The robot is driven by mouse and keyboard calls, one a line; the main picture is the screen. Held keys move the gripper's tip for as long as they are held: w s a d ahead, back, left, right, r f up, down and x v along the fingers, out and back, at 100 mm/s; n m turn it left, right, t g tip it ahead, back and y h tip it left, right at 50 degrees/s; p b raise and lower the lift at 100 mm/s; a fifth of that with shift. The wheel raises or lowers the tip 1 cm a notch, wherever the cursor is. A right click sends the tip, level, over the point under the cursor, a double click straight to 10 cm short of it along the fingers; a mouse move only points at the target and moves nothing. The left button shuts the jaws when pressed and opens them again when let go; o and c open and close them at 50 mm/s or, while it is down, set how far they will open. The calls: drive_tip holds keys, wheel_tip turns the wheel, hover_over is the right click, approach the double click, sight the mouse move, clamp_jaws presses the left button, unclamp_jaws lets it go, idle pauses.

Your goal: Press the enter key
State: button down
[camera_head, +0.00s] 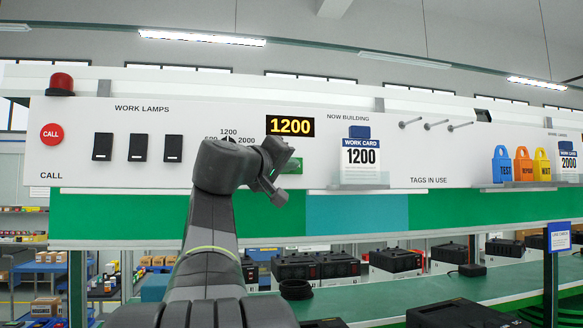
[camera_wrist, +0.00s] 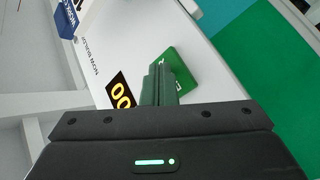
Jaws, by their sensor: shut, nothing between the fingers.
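The green enter key (camera_head: 295,166) is on the white panel under the lit 1200 display (camera_head: 290,126). My gripper and wrist cover part of the key in the head view. In the wrist view the key (camera_wrist: 184,68) shows beyond my fingertips, a white mark on its face. My gripper (camera_wrist: 158,70) is shut and empty, its fingertips overlapping the key's left part. In the head view my gripper (camera_head: 270,175) is just left of the key. I cannot tell whether the tips touch it.
Left of my arm are three black lamp switches (camera_head: 138,148) and a red call button (camera_head: 52,134). A dial marked 1200 is partly hidden behind my arm. A work card (camera_head: 361,158) stands in a holder to the right. Pegs and coloured tags (camera_head: 523,165) are farther right.

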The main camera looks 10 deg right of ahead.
drive_tip(key=shift+s, duration=0.65)
drive_tip(key=s+b, duration=0.2)
drive_tip(key=s, duration=0.3)
drive_tip(key=shift+d, duration=0.1)
drive_tip(key=shift+w, duration=0.2)
idle(0.5)
drive_tip(key=s, duration=0.4)
drive_tip(key=shift+s, duration=0.15)
idle(0.3)
